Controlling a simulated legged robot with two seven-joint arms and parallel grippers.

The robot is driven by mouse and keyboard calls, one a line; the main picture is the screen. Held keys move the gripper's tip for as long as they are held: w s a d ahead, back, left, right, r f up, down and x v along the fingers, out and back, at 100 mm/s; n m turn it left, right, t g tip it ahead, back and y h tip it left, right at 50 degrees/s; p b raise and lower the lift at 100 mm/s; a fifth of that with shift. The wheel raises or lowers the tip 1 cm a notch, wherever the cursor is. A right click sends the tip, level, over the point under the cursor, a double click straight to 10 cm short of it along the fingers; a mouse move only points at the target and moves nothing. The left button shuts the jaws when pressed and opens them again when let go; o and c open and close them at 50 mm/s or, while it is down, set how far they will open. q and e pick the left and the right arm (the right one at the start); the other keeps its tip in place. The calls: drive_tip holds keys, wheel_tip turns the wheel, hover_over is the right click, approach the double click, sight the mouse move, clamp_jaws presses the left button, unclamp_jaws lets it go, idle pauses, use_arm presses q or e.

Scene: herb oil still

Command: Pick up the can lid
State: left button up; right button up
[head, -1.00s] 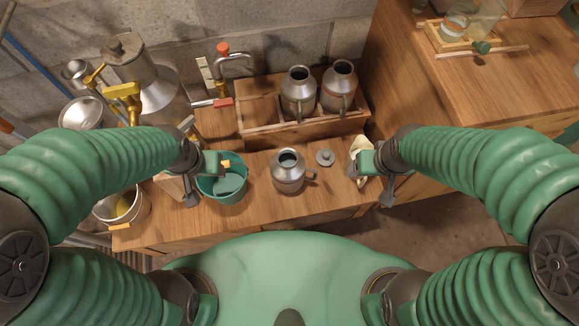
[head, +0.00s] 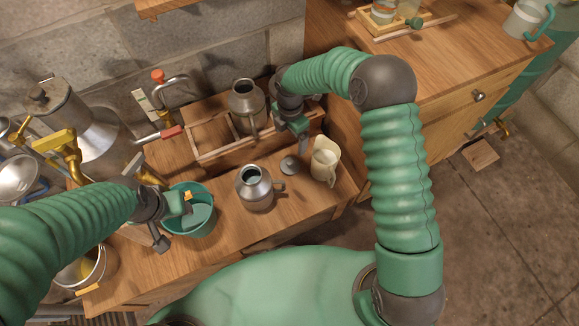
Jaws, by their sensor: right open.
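The can lid (head: 289,166) is a small grey disc with a knob. It lies on the wooden bench in the head view, to the right of an open metal can (head: 255,188). My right gripper (head: 301,137) is open and points down above and slightly behind the lid, apart from it. My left gripper (head: 172,222) is beside the teal bucket (head: 190,222) at the left. I cannot tell whether its jaws are open or shut.
A cream jug (head: 324,160) stands close to the right of the lid. A large metal still (head: 90,125) with a yellow tap is at the left. The bench front is clear.

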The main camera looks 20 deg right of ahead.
sight(290, 161)
wheel_tip(290, 161, down, 12)
drive_tip(key=b, duration=0.4)
drive_tip(key=shift+r+b, duration=0.15)
drive_tip(key=shift+b, duration=0.15)
wheel_tip(290, 161, down, 5)
drive_tip(key=b, duration=0.3)
drive_tip(key=shift+s, duration=0.1)
drive_tip(key=shift+c, duration=0.4)
